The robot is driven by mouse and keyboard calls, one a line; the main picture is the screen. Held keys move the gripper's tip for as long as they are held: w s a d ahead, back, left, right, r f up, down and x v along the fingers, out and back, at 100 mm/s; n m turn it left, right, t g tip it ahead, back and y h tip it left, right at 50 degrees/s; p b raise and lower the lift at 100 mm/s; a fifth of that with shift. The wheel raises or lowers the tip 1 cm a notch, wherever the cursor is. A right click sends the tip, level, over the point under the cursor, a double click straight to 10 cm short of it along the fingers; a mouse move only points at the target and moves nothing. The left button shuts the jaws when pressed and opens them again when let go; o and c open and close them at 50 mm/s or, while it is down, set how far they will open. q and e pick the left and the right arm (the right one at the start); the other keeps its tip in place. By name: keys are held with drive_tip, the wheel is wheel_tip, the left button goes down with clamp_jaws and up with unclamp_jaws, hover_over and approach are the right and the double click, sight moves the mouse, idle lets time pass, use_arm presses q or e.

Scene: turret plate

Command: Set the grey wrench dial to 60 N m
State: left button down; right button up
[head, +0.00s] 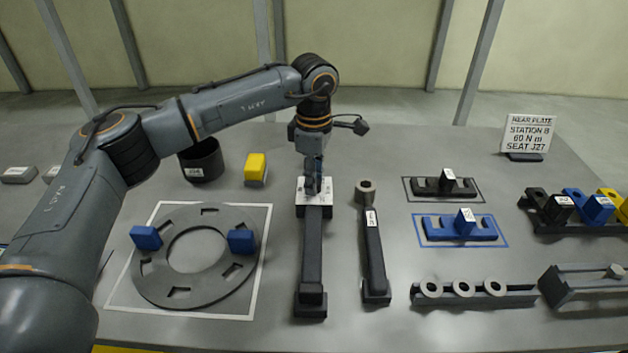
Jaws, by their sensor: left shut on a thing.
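A long grey wrench (312,255) lies lengthwise on the table near the middle, with a white scale plate (301,208) at its far end. My left gripper (316,188) points down over that plate and is shut on the wrench dial. The gripper hides most of the dial, and the scale marks are too small to read. My right gripper does not show.
A second wrench-like tool (374,255) with a ring end lies just right. A slotted round plate (166,282) with two blue blocks is at left. A black cup (203,163) and a yellow block (256,170) stand behind it. Racks with washers (474,290) and blocks fill the right.

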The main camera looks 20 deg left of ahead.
use_arm(q)
drive_tip(key=shift+r+m, duration=0.1)
drive_tip(key=shift+m, duration=0.4)
drive_tip(key=c, duration=1.1)
unclamp_jaws()
drive_tip(key=shift+o, duration=0.2)
wheel_tip(320, 180, up, 12)
